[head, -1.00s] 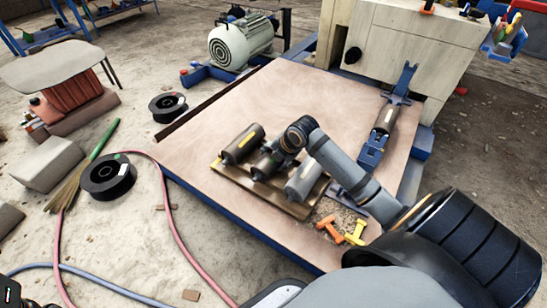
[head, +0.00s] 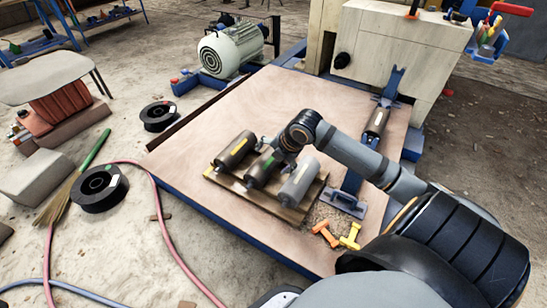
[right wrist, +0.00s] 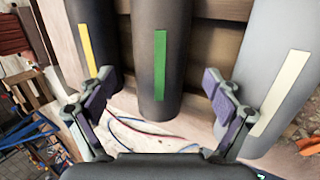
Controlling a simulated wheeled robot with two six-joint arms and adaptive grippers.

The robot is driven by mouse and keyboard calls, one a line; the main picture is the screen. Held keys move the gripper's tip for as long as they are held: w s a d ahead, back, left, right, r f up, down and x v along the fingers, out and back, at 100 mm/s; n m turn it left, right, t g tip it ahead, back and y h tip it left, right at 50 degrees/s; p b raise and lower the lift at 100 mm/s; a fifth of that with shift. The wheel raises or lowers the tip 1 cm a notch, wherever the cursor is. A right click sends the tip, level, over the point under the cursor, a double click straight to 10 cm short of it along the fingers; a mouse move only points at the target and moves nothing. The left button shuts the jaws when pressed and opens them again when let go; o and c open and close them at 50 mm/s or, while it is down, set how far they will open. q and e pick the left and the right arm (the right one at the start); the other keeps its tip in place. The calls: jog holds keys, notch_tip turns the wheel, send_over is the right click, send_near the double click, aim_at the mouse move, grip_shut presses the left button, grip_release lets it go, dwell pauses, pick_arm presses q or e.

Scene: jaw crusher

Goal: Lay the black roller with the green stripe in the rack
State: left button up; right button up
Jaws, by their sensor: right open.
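The black roller with the green stripe (head: 262,168) lies in the middle of the wooden rack (head: 244,192). A dark roller with a yellow stripe (head: 235,150) lies to its left and a grey roller with a pale stripe (head: 299,181) to its right. My right gripper (head: 288,155) is at the far end of the green-striped roller and partly hides it. In the right wrist view my right gripper (right wrist: 160,80) is open, with one finger on each side of the green-striped roller (right wrist: 160,55) and gaps between. My left gripper is out of view.
Another roller (head: 377,122) lies in a blue holder on the right of the table (head: 215,115). Orange (head: 325,231) and yellow (head: 350,238) pieces lie near the front edge. A pale machine (head: 395,50) stands behind. The table's left part is clear.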

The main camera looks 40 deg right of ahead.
jog(key=shift+v, duration=0.85)
jog(key=shift+a, duration=0.1)
